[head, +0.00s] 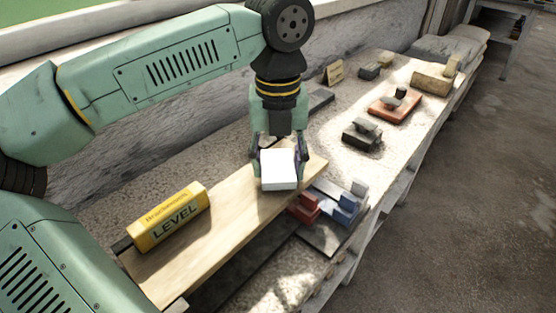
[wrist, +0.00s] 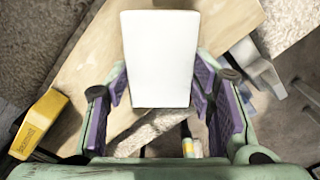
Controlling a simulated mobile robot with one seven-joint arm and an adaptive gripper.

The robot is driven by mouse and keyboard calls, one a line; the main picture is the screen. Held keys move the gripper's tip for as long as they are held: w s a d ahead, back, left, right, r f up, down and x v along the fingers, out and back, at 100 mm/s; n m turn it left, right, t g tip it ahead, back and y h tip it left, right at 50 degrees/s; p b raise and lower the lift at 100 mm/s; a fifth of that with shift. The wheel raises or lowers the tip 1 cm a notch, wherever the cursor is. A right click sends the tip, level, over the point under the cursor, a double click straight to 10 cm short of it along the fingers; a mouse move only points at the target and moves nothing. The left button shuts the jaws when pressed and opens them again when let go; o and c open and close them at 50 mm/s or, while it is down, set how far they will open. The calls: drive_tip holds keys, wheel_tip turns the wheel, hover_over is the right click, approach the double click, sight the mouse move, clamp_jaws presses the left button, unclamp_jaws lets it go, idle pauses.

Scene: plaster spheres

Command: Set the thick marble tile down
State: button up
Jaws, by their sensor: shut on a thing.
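The thick marble tile (head: 279,169) is a plain white block. My gripper (head: 280,158) is shut on it, with one finger at each side. In the wrist view the tile (wrist: 160,57) stands between the purple-padded fingers of my gripper (wrist: 160,95) and reaches out past them. The tile is over the far right part of a wooden board (head: 222,235). I cannot tell whether its underside touches the board.
A yellow level (head: 168,216) lies on the board's left part. Red and blue blocks (head: 345,204) sit right beside the board's far end. Dark blocks (head: 362,136) and a reddish tray (head: 388,109) stand farther along the bench. The bench has bare patches between them.

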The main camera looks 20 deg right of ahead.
drive_tip(key=shift+f+b, duration=0.6)
drive_tip(key=shift+f, duration=0.1)
drive_tip(key=o, duration=1.5)
drive_tip(key=shift+r+p, duration=1.35)
drive_tip(key=shift+r, duration=0.7)
drive_tip(key=shift+s+f, duration=0.1)
